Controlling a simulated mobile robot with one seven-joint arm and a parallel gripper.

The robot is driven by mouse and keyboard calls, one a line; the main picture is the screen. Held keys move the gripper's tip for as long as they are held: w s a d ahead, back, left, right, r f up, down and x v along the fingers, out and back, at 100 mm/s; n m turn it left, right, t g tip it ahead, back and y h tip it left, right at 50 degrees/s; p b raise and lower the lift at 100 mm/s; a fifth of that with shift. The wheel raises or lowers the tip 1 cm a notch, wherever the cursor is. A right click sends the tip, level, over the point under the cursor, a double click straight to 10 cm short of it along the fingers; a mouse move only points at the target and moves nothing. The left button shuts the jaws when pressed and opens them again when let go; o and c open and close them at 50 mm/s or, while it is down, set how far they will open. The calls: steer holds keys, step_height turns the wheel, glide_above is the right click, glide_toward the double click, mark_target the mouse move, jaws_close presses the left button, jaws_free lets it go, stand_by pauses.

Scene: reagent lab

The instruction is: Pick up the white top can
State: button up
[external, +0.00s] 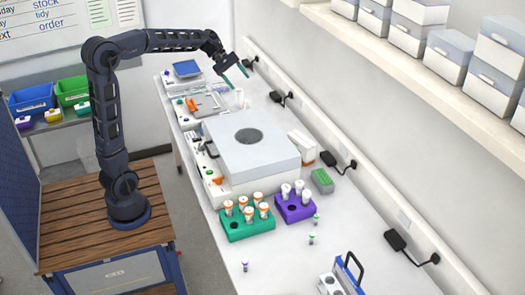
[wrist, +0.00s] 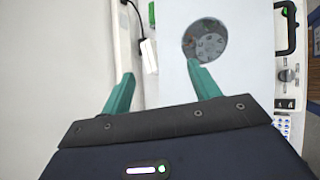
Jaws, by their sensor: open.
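The purple rack (external: 294,212) on the bench holds white-topped cans, one of them a white can (external: 299,187). The green rack (external: 236,231) to its left holds several white cans with orange marks (external: 249,214). These cans are small in the picture, so I cannot tell which single one is meant by the white top can. My gripper (external: 237,79) is open and empty, raised over the far end of the bench, well away from both racks. In the wrist view its two green fingers (wrist: 161,70) are apart with nothing between them. No can shows there.
A large white machine with a round window (external: 249,135) stands between my gripper and the racks; it also shows in the wrist view (wrist: 172,85). A green block (external: 322,181) and small vials (external: 311,238) are near the racks. A shelf with boxes (external: 450,55) overhangs at right.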

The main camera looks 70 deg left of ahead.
steer(key=w+a+f+n+t+h, duration=0.1)
steer(key=w+a+f+n+t, duration=0.2)
steer(key=a, duration=0.5)
steer(key=w+a+f+n, duration=0.1)
steer(key=w+a+n, duration=0.3)
steer(key=w+a, duration=0.25)
steer(key=w+a+f+n+t+h, duration=0.1)
steer(key=w+a+f+n+t, duration=0.2)
steer(key=a, duration=0.5)
steer(key=shift+g, duration=0.7)
steer(key=f, duration=2.1)
steer(key=shift+w+f, duration=0.25)
steer(key=shift+w, duration=0.15)
steer(key=x, duration=1)
steer(key=shift+d, duration=0.45)
steer(key=shift+f, duration=0.15)
steer(key=shift+c, duration=0.2)
steer(key=c, duration=1.1)
